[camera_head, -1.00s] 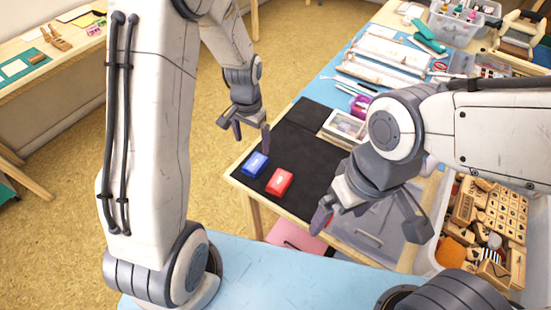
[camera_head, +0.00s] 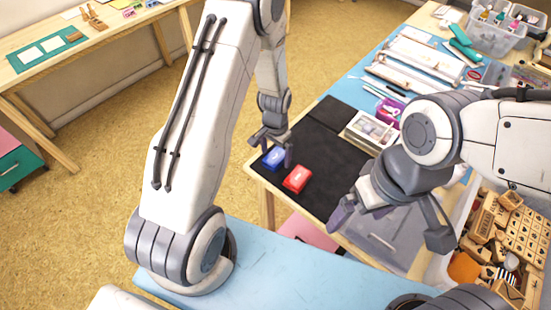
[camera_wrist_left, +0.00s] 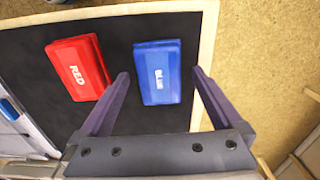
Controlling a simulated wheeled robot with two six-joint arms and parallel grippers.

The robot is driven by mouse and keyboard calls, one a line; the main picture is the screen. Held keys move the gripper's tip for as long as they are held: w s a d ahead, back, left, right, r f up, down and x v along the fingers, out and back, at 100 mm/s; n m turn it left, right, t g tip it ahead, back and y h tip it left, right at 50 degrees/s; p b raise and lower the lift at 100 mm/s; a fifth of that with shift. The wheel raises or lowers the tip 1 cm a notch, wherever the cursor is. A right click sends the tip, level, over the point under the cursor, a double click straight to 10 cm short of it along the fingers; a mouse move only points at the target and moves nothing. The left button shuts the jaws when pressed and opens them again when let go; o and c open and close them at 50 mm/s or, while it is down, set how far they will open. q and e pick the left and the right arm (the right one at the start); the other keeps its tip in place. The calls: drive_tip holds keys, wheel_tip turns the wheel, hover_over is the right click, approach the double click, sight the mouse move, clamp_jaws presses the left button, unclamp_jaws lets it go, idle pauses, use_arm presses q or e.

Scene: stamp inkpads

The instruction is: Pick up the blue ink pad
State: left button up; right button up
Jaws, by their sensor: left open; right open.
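The blue ink pad (camera_head: 274,158) lies on the black mat (camera_head: 318,140) near the table's corner. In the left wrist view the blue ink pad (camera_wrist_left: 158,72), lettered BLUE, lies between and beyond my open fingers. The red ink pad (camera_head: 297,179) lies beside it, and it also shows in the left wrist view (camera_wrist_left: 78,68), lettered RED. My left gripper (camera_head: 270,150) is open just above the blue pad, with nothing between its fingers; in the wrist view its fingertips (camera_wrist_left: 160,75) flank the pad. Whether they touch it I cannot tell. My right gripper (camera_head: 385,215) is open and empty, right of the mat.
A bin of wooden stamps (camera_head: 505,240) is at the lower right. The mat around the pads is mostly bare. The table edge is close to the blue pad.

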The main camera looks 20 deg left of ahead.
use_arm(q)
drive_tip(key=c, duration=1.4)
drive_tip(key=shift+r, duration=0.1)
